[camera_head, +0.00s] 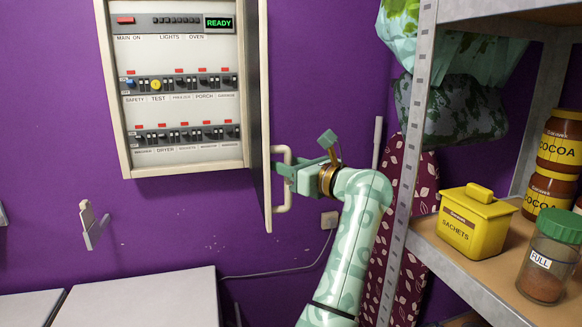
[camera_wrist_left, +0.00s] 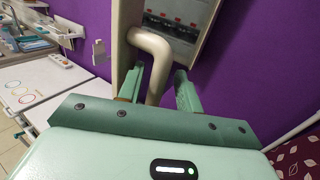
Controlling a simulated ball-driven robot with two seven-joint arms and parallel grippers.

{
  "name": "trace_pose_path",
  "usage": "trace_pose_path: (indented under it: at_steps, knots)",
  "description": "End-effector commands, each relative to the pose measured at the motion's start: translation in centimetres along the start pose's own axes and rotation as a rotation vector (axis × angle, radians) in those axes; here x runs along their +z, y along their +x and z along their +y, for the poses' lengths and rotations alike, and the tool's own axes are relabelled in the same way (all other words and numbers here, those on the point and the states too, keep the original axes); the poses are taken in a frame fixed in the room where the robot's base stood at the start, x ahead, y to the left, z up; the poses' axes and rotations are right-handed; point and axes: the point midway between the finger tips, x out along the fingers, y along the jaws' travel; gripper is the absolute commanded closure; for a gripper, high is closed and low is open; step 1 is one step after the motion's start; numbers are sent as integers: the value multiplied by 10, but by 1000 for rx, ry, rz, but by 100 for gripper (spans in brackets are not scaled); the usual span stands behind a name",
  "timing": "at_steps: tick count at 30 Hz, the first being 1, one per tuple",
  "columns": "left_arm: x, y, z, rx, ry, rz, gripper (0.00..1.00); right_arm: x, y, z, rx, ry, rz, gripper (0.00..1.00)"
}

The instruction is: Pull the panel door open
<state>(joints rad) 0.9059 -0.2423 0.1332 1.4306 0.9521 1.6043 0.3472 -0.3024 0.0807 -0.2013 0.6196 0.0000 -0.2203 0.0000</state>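The breaker panel (camera_head: 183,110) hangs on the purple wall, its switch rows exposed. Its door (camera_head: 264,110) stands swung out on the right side, seen nearly edge-on. The cream door handle (camera_head: 288,203) is a bracket on the door's outer face. My left gripper (camera_head: 286,172) is at the handle. In the left wrist view the handle (camera_wrist_left: 153,45) passes between the two fingers of my left gripper (camera_wrist_left: 160,80), with some gap beside it, so the fingers look open around it. My right gripper is not in view.
A metal-framed shelf (camera_head: 480,268) stands close on the right, with a yellow sachets tin (camera_head: 474,228), cocoa jars and a green-lidded jar (camera_head: 549,258). A white worktop (camera_head: 140,300) lies below the panel. The wall left of the panel is mostly clear.

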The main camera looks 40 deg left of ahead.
Motion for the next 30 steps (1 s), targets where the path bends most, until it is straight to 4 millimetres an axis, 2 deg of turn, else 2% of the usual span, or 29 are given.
trace_pose_path:
  at_steps: [7, 11, 14, 19, 24, 30]
  knots:
    - [-2, -2, 0, -1, 1, 2, 65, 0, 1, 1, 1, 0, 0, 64]
    - [-4, -16, -1, -4, 1, 5, 65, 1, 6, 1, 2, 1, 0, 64]
    - [-5, -37, -2, -5, -1, 5, 65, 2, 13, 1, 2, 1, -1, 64]
    - [-5, -85, -2, -5, 0, 4, 65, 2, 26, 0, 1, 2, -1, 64]
    - [-3, -126, -1, -1, 1, -1, 65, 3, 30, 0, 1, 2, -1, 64]
    - [-1, -155, -1, 1, 0, 1, 65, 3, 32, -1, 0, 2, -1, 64]
